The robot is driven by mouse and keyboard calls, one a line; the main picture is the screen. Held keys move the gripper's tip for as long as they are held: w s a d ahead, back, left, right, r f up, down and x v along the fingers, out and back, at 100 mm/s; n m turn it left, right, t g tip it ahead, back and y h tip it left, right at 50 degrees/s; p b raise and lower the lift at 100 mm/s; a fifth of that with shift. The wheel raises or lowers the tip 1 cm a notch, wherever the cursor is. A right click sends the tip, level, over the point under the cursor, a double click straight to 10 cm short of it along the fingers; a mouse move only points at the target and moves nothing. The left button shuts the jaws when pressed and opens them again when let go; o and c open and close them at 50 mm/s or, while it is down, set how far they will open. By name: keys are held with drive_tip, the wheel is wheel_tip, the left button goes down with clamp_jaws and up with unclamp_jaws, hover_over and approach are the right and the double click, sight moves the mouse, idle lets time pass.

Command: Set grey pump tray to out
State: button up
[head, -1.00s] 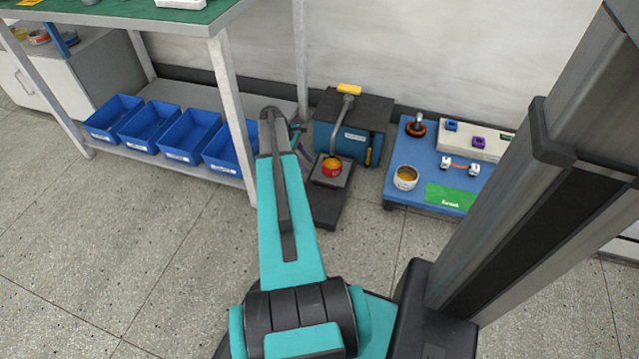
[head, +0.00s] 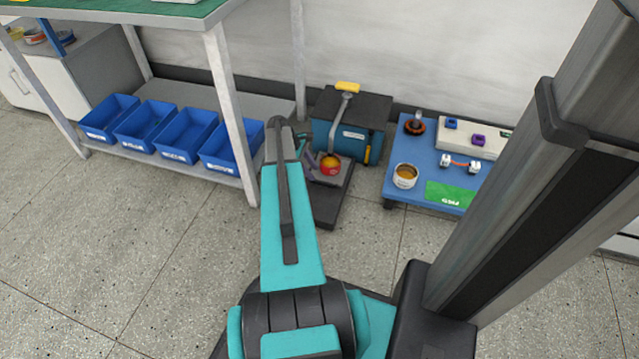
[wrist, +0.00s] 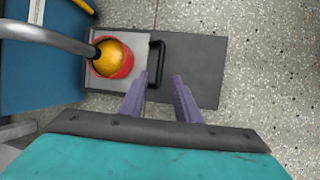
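The grey pump tray (wrist: 127,76) sits on a dark base plate (wrist: 195,70), against the blue pump body (wrist: 40,75). It also shows in the head view (head: 335,181). A red cup (wrist: 123,60) with a yellow-orange top stands on the tray under the pump's curved spout (wrist: 45,36). A black handle (wrist: 156,65) is on the tray's edge facing the bare plate. My gripper (wrist: 161,75) is open, its purple fingers apart with the handle between their tips in the wrist view. I cannot tell whether they touch it.
A pump with a yellow-topped lever (head: 347,87) stands behind the tray. Blue bins (head: 186,136) line the bench shelf at left. A blue low table (head: 425,158) with a cup and small parts stands at right. Floor in front is clear.

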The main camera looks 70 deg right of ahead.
sight(322, 184)
drive_tip(key=b+x, duration=0.2)
drive_tip(key=x, duration=0.5)
drive_tip(key=shift+s+d+f+b, duration=0.1)
drive_tip(key=shift+s+f+b, duration=0.05)
drive_tip(key=shift+f+b, duration=0.2)
drive_tip(key=shift+c, duration=0.5)
drive_tip(key=shift+r, duration=0.1)
clamp_jaws()
